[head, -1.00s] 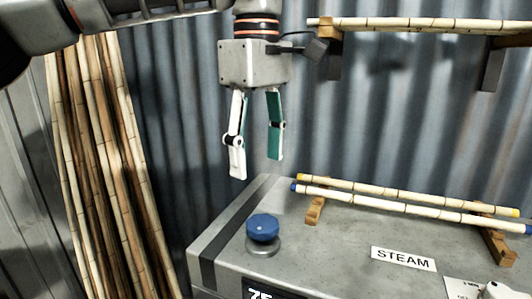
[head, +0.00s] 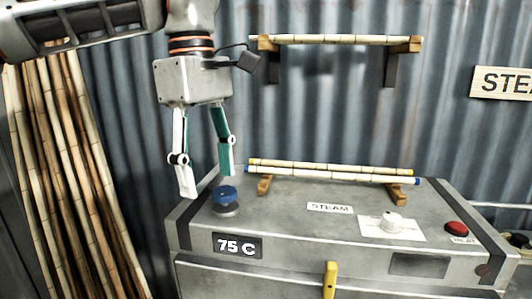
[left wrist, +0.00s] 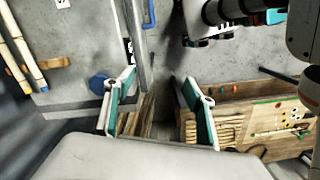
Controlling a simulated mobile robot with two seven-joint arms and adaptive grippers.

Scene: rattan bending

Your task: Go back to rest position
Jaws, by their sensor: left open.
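My left gripper (head: 207,183) hangs pointing down in the head view, with its two teal-padded fingers apart and nothing between them. It is above the left end of the grey steam box (head: 280,212), beside and above the blue knob (head: 227,197). In the left wrist view its open fingers (left wrist: 158,100) show with the knob (left wrist: 97,83) to the left of them. Part of what looks like my right arm and gripper (left wrist: 235,18) shows at the top right of that view; its fingers are not clear.
Two canes (head: 330,168) lie on wooden rests on the steam box. More canes sit on a wall rack (head: 335,40); tall canes (head: 65,170) lean at left. A workbench (left wrist: 250,115) shows in the wrist view.

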